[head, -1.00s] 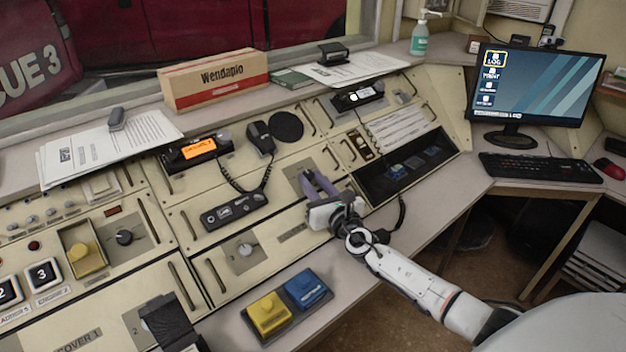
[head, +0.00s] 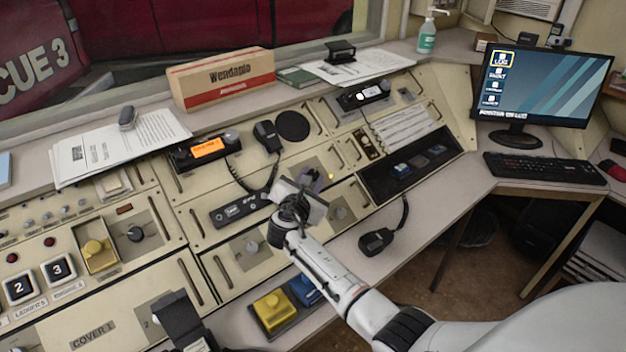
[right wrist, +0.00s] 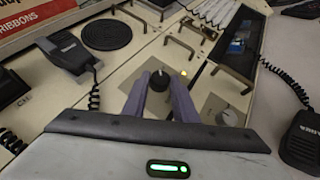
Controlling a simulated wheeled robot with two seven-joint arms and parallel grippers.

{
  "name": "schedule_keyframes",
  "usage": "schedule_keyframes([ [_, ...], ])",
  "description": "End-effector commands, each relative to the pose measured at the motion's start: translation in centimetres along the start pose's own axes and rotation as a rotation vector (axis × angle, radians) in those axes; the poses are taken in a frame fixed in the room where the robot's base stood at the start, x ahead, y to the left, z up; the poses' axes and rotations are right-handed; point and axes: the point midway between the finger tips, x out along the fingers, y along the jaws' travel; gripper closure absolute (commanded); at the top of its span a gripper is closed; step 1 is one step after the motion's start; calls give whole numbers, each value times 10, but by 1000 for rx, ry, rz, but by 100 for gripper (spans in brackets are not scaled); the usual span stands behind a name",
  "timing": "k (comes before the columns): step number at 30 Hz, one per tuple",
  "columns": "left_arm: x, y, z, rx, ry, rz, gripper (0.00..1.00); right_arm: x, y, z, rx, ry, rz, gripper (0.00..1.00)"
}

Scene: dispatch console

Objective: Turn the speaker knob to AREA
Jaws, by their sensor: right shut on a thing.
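The knob (right wrist: 159,80) is black and round with a pale mark near its top. In the right wrist view it stands on a grey plate between the two purple fingers of my right gripper (right wrist: 160,92). The fingers are shut on its sides. In the head view my right gripper (head: 308,182) is over the upper middle panel and hides the knob. No position lettering around the knob is readable. A small yellow lamp (right wrist: 184,73) is lit right of the knob, also visible in the head view (head: 331,176).
A handset (head: 265,136) with a coiled cord is left of my gripper, and another handset (head: 377,240) lies at the right. Metal handles (right wrist: 184,48) stand up nearby. Yellow and blue buttons (head: 273,308) are below my forearm.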

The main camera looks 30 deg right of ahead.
Motion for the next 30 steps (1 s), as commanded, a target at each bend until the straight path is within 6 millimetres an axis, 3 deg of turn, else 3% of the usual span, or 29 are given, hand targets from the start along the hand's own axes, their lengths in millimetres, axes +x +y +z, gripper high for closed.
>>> schedule_keyframes([
  [12,4,0,3,0,0,0,69,1,4,1,95,9,-153,97],
  [28,4,0,3,0,1,0,69,1,4,2,108,9,-173,97],
  [29,4,0,3,0,1,0,69,1,4,2,108,9,-173,71],
  [30,4,0,3,0,1,0,69,1,4,2,108,9,-172,64],
])
